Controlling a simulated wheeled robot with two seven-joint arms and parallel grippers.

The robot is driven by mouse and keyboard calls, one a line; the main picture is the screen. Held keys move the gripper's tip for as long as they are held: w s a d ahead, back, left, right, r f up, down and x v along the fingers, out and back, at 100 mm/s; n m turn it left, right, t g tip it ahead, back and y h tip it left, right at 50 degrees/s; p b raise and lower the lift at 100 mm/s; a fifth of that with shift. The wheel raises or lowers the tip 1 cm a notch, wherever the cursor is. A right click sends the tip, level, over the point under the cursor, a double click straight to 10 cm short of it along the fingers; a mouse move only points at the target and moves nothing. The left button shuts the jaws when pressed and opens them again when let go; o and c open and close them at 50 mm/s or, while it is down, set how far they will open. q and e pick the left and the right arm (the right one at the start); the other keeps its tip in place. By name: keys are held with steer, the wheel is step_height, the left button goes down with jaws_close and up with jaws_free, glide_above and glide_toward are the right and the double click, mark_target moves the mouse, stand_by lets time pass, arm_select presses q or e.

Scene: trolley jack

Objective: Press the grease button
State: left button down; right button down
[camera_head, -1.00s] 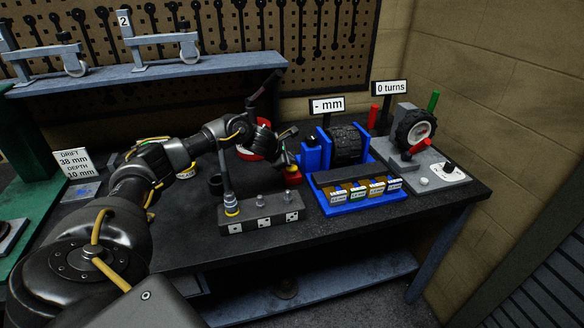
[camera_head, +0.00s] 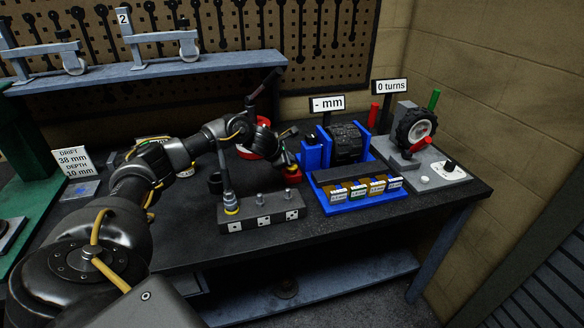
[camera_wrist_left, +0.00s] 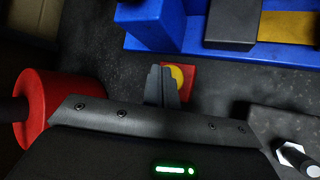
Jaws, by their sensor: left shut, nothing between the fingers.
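The grease button shows in the left wrist view as a yellow round cap (camera_wrist_left: 177,76) on a red square base (camera_wrist_left: 188,88). In the head view its red base (camera_head: 293,177) sits on the bench, left of the blue tray. My left gripper (camera_head: 290,166) is right above it, pointing down. In the left wrist view its shut, empty fingers (camera_wrist_left: 161,82) overlap the left part of the yellow cap. I cannot tell whether the tips touch it. The gripper hides part of the button. My right gripper is in neither view.
A blue holder (camera_head: 357,207) with labelled pieces is just right of the button. A grey block (camera_head: 262,221) with upright posts is in front. A red cylinder (camera_wrist_left: 40,105) is left of my gripper. The wheel stand (camera_head: 412,128) is farther right.

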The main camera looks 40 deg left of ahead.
arm_select(q)
steer(key=shift+f, duration=0.1)
steer(key=shift+f+b, duration=0.5)
steer(key=shift+f, duration=0.05)
stand_by(0.7)
steer(key=shift+r, duration=0.15)
steer(key=shift+r+p, duration=0.6)
steer(key=shift+r, duration=0.2)
steer(key=shift+r, duration=0.1)
steer(key=shift+r+p, duration=0.5)
steer(key=shift+r, duration=0.15)
steer(key=shift+r+p, duration=1.15)
steer(key=shift+r, duration=0.6)
